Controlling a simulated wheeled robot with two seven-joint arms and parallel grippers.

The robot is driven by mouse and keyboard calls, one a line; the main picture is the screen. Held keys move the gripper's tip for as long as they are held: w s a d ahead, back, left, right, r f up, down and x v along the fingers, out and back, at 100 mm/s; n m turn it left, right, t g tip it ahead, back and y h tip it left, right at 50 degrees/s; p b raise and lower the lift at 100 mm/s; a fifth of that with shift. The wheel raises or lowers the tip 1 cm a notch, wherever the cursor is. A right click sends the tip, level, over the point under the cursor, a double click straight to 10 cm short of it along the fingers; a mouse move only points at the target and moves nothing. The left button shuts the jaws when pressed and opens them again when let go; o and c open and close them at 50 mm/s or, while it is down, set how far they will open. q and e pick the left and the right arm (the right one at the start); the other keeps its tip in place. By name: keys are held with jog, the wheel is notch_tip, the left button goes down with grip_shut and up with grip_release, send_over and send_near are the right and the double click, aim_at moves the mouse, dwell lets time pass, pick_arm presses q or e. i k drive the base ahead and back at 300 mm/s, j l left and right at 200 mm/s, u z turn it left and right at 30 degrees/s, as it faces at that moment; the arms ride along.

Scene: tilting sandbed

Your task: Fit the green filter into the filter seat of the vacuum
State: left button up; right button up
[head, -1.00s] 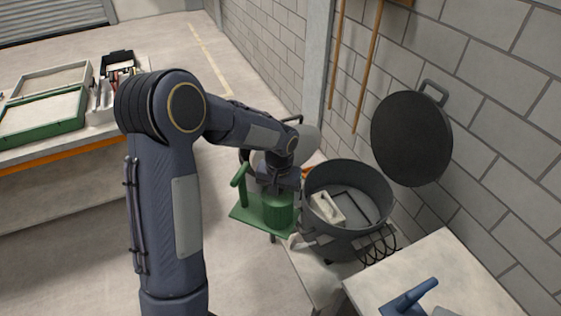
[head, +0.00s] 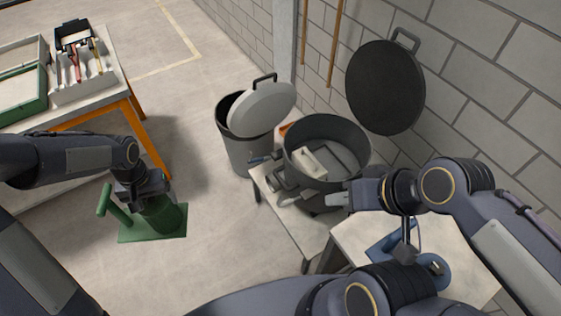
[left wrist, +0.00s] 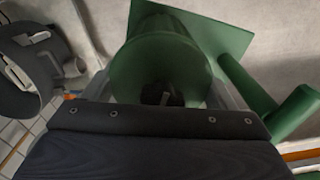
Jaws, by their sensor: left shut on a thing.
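The green filter (head: 165,214) has a round body, a flat square plate and an upright handle bar. My left gripper (head: 150,197) is shut on its round body and holds it in the air over the floor, left of the vacuum. In the left wrist view, the filter (left wrist: 160,65) fills the space between the fingers. The vacuum (head: 325,178) is an open dark grey tub with its round lid (head: 385,88) raised against the wall. Inside lies a pale block (head: 308,162); the filter seat is not clearly visible. My right gripper (head: 340,200) is by the tub's near side; its opening is unclear.
A grey bin (head: 245,148) with a tilted lid stands behind the vacuum's bench. A blue handled tool (head: 385,248) lies on the pale table (head: 455,265) at right. An orange-framed table (head: 105,108) with trays is at upper left. Open floor lies between.

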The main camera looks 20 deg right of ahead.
aim_at(328, 165)
jog(key=i+j+u, duration=0.25)
jog(key=j+u, duration=0.2)
jog(key=i+j+u, duration=0.25)
jog(key=u, duration=0.15)
jog(key=i+j+z, duration=0.1)
jog(key=i+z, duration=0.15)
jog(key=z, duration=0.15)
jog(key=i+j+z, duration=0.15)
jog(key=z, duration=0.25)
jog(key=i+z, duration=0.1)
jog(key=z, duration=0.35)
jog(key=i+l+z, duration=0.1)
jog(key=z, duration=0.35)
jog(key=i+z, duration=0.1)
jog(key=z, duration=0.35)
jog(key=i+j+z, duration=0.1)
jog(key=z, duration=0.35)
jog(key=i+j+z, duration=0.1)
jog(key=z, duration=0.35)
jog(key=i+z, duration=0.2)
jog(key=z, duration=0.25)
jog(key=i+j+z, duration=0.15)
jog(key=z, duration=0.25)
jog(key=i+j+z, duration=0.1)
jog(key=z, duration=0.35)
jog(key=j, duration=0.1)
